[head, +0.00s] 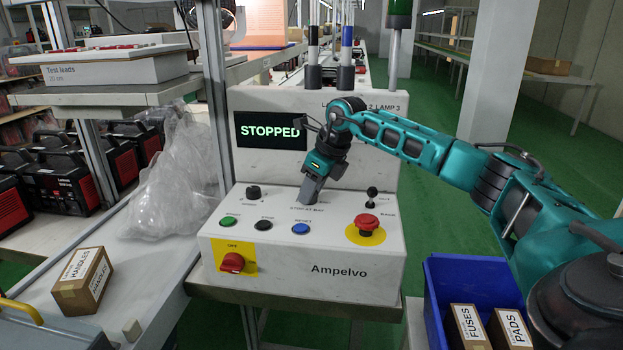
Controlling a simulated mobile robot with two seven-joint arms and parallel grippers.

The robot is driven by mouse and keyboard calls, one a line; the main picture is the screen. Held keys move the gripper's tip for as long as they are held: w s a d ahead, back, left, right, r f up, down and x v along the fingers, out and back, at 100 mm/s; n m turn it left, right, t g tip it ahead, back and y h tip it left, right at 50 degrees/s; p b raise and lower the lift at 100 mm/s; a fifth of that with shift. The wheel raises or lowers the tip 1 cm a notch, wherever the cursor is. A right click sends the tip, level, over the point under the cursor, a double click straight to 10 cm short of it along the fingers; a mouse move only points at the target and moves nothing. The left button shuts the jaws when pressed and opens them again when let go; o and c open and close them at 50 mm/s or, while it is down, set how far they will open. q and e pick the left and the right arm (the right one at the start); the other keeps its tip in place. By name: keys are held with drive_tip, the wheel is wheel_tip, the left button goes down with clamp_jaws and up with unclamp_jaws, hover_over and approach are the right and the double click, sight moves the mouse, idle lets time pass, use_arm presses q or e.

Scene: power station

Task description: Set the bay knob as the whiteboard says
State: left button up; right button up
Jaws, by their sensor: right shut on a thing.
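The white control console (310,250) marked "Ampelvo" stands in the middle of the head view. Its screen (268,130) reads "STOPPED". My right gripper (309,197) points down onto the middle of the sloped panel, right above a small label that seems to end in "BAY". It is shut on a knob there, which the fingers hide, so I cannot read its setting. A black knob (253,192) stands to the left on the panel. No whiteboard is seen. My left gripper is not in view.
The panel also holds a green button (229,222), a blue button (300,229), a red mushroom button (366,224), a black lever (372,197) and a red switch (232,263). A blue crate (437,285) with boxes stands right; a "HANDLES" box (82,281) lies left.

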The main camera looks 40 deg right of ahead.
drive_tip(key=shift+r+n+y+p, duration=0.15)
drive_tip(key=shift+n+y+p, duration=0.15)
drive_tip(key=shift+n+p, duration=0.45)
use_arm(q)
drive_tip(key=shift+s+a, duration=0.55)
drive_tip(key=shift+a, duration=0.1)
use_arm(e)
drive_tip(key=shift+n, duration=0.45)
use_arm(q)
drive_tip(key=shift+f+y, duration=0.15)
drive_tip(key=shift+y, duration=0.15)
use_arm(e)
drive_tip(key=shift+d, duration=0.1)
drive_tip(key=o, duration=1)
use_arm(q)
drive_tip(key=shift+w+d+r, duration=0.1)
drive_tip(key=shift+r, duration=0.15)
